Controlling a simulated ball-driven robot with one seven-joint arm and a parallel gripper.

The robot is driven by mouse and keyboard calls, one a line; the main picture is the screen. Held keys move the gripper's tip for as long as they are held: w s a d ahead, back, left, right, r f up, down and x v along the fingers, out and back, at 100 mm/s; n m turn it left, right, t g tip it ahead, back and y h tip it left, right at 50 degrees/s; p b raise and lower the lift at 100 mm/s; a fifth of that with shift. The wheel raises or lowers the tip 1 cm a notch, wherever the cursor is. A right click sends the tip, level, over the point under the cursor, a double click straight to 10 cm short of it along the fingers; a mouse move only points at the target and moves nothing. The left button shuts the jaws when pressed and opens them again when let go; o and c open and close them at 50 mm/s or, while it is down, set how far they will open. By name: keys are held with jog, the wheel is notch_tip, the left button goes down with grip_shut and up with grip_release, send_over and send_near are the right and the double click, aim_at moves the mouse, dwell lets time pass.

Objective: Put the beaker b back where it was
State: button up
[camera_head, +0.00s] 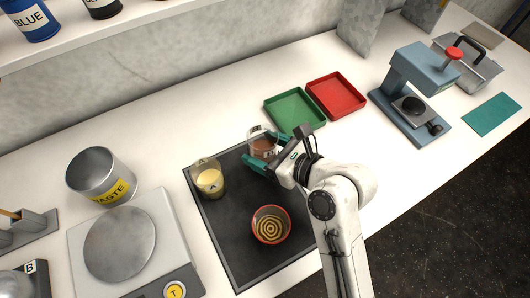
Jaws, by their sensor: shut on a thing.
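Beaker b (263,147) is a clear beaker with brown contents, at the far right part of the black mat (227,238). My gripper (262,150) is shut on it, with teal fingers on either side. My gripper and arm hide part of the beaker and its base, so I cannot tell whether it touches the mat. Beaker A (209,180), with pale yellow contents, stands on the mat to the left. A reddish bowl (270,225) with a ringed yellow and dark pattern inside sits on the mat nearer the front.
A green tray (294,108) and a red tray (336,94) lie behind the gripper. A metal waste can (101,176) and a scale (124,246) stand left of the mat. A blue-grey press (414,95) stands at the right. The counter behind the mat's left side is clear.

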jog(key=shift+w+f, duration=0.65)
jog(key=shift+f, duration=1.6)
jog(key=o, duration=1.2)
jog(key=shift+f, duration=0.15)
jog(key=v, duration=1.2)
